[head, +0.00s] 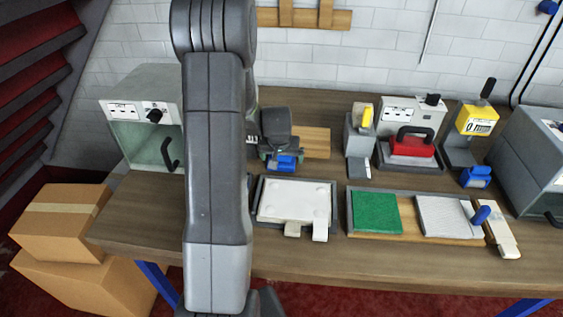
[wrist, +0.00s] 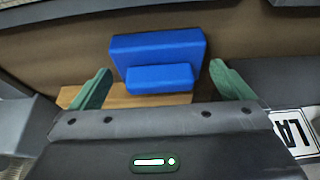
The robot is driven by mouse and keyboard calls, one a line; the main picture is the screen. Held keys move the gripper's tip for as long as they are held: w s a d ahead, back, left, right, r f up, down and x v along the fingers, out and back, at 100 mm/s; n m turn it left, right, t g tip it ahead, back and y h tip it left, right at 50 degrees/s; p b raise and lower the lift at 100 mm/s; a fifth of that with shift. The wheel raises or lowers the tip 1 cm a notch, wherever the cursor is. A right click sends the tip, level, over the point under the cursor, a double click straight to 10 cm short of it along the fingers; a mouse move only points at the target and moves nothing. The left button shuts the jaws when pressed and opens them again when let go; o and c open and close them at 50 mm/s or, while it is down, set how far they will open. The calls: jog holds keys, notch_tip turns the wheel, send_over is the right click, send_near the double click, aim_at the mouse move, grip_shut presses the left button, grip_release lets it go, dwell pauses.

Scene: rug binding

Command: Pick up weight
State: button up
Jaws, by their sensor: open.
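A blue block (wrist: 158,50) with a smaller raised blue part in front shows in the wrist view, between the fingertips of my gripper (wrist: 160,72). It looks like the weight, though no label on it shows. My gripper is open, with one green finger on each side of the block and gaps visible. In the head view the blue block (head: 286,164) sits on the workbench, just below my gripper (head: 280,155), partly hidden by it. Whether the fingers are at the block's height is hard to tell.
A wooden board (head: 314,142) lies beside the gripper. A white-filled tray (head: 293,200) is in front; a tray with a green mat (head: 377,213) is to its right. A grey press (head: 360,140), a red block with a black handle (head: 411,146) and a yellow device (head: 478,122) stand right.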

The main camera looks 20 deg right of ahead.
jog(key=c, duration=1.7)
jog(key=shift+r, duration=0.1)
jog(key=shift+d+r, duration=0.1)
jog(key=shift+d, duration=0.05)
